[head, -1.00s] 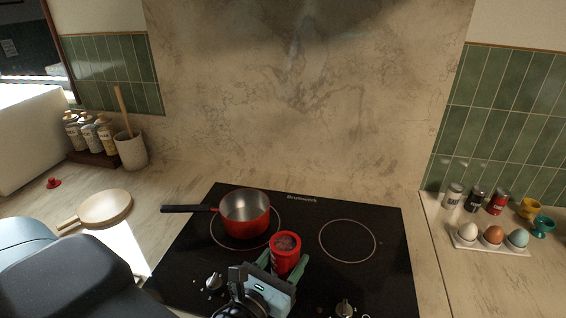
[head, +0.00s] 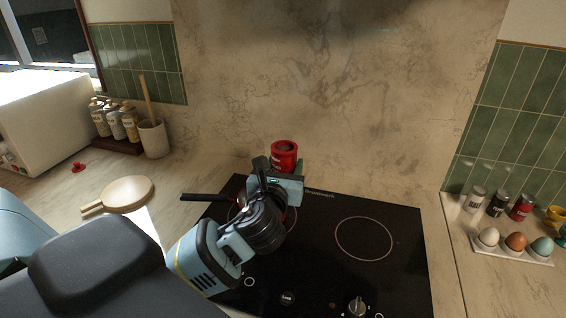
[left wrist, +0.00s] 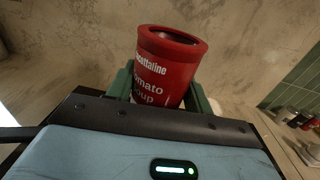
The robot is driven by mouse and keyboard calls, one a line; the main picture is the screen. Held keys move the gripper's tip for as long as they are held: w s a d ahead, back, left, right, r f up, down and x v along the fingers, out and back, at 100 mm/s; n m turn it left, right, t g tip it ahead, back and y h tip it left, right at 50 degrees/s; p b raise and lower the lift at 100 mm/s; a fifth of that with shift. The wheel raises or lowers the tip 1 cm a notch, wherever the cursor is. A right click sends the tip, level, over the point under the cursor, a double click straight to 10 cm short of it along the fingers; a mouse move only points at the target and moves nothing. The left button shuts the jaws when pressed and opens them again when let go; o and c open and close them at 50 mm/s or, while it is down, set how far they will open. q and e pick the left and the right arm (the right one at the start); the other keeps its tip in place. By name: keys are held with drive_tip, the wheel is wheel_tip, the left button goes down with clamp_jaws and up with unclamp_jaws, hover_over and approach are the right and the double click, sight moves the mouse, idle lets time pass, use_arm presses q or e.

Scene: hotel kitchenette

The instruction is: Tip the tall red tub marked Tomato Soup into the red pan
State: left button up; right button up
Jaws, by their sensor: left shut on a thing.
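The red tub (head: 285,157) is held up in my left gripper (head: 284,173), in front of the marble backsplash and above the back of the hob. It looks close to upright. In the left wrist view the tub (left wrist: 168,72) shows its "Tomato Soup" lettering and open dark top, with the green fingers of my left gripper (left wrist: 164,95) shut on its sides. The red pan is mostly hidden behind my left wrist in the head view; its black handle (head: 207,198) sticks out to the left. My right gripper is not in view.
The black hob (head: 322,255) has a free ring at right. A round wooden board (head: 128,191) lies left of it. Bottles (head: 117,122) and a utensil pot (head: 153,138) stand at back left. An egg tray (head: 512,249) and small shakers (head: 496,203) are at right.

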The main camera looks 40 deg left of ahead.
use_arm(q)
drive_tip(key=shift+w+a+r, duration=0.15)
drive_tip(key=shift+a+r, duration=0.1)
drive_tip(key=shift+r, duration=0.1)
